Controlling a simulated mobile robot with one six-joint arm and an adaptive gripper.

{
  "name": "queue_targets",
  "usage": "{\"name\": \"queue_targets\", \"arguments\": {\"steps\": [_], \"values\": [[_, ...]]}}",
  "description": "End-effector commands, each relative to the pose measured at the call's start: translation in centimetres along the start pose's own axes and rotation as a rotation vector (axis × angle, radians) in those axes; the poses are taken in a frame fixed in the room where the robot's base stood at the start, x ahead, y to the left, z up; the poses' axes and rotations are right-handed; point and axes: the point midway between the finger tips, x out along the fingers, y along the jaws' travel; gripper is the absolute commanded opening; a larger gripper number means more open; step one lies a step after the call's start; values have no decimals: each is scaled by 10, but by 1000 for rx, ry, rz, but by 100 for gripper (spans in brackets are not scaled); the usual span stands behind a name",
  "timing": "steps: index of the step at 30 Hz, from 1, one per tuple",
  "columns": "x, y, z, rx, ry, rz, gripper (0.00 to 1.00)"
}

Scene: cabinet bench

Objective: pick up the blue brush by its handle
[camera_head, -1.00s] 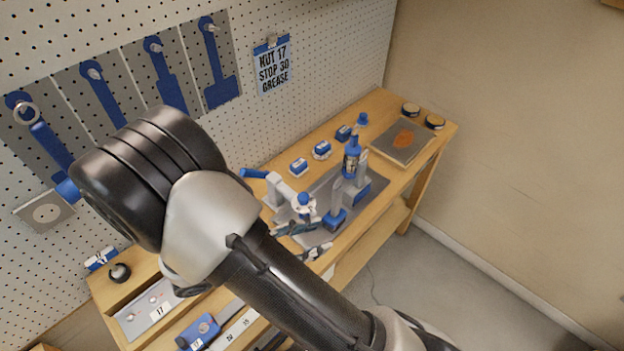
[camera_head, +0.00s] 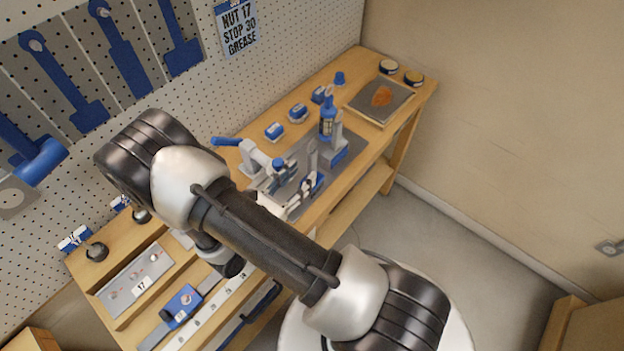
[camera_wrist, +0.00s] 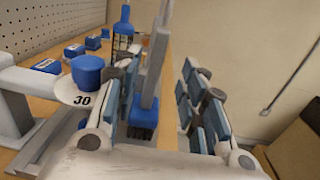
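The blue brush (camera_wrist: 144,112) stands upright in the wrist view, blue head at the bottom and grey handle (camera_wrist: 158,50) rising. My gripper (camera_wrist: 162,85) is open around it, with one padded finger on each side. The brush is nearer the left finger, with a clear gap to the right finger. I cannot tell whether the left finger touches it.
A blue bottle (camera_head: 327,118) stands just behind the brush. A grey clamp-like fixture (camera_head: 255,158) is at left, near a blue knob (camera_wrist: 87,72) on a plate marked 30. Small blue blocks (camera_head: 275,131) line the bench. A tray (camera_head: 372,101) lies far right.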

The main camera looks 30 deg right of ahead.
Motion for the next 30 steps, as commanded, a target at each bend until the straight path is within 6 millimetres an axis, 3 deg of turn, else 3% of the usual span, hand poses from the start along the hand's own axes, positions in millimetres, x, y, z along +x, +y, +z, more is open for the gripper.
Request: {"name": "queue_targets", "arguments": {"steps": [8,16,25,30], "values": [[22,1,-2,1,1,-3,38],[60,4,-6,1,0,-4,38],[65,5,-5,0,0,0,38],[65,5,-6,0,0,0,28]]}}
